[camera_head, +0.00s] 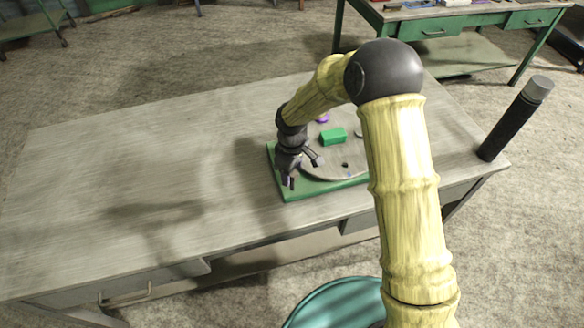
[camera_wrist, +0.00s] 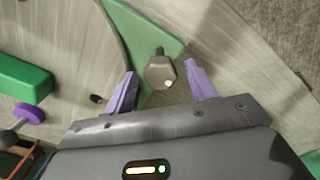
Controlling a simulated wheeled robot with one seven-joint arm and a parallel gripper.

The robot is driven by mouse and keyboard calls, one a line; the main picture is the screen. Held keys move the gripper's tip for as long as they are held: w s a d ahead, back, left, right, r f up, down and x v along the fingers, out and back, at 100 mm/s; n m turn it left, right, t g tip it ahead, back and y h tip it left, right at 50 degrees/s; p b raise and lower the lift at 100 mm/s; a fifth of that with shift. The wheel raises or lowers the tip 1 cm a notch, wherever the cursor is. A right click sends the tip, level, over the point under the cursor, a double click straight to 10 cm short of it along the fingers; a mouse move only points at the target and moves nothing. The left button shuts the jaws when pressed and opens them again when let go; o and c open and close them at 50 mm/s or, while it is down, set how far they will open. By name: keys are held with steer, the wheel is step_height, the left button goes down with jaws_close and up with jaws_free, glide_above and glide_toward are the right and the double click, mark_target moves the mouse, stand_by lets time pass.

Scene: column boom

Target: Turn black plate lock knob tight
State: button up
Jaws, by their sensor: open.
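My gripper (camera_wrist: 160,69) is open, with one purple finger on each side of the knob and a visible gap on both sides. I cannot tell whether the fingers are level with it. In the head view my gripper (camera_head: 291,180) is low over the left front of the green base (camera_head: 325,190), and the knob is not clearly visible there. The round grey plate (camera_head: 325,170) lies on the base.
A green block (camera_head: 334,136) and a purple part (camera_head: 322,118) are on or by the plate; a small black piece (camera_wrist: 97,99) is near its edge. The grey table (camera_head: 110,170) is clear to the left. A dark cylinder (camera_head: 515,118) stands at the right end.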

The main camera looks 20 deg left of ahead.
steer(key=shift+r, duration=0.1)
step_height(320, 180, up, 17)
steer(key=b, duration=0.2)
steer(key=shift+r, duration=0.15)
stand_by(0.5)
steer(key=s+d+f+m+t, duration=0.1)
steer(key=s+d+m, duration=0.3)
steer(key=d, duration=0.6)
steer(key=s+d+f+m, duration=0.2)
steer(key=s+d+m, duration=0.2)
steer(key=d, duration=0.5)
steer(key=s+d+f+m+t, duration=0.1)
steer(key=s+d+m, duration=0.3)
steer(key=d+m, duration=0.3)
steer(key=d, duration=0.3)
steer(key=shift+s+d+f+t, duration=0.15)
steer(key=shift+d+f+t, duration=0.15)
steer(key=shift+f, duration=0.1)
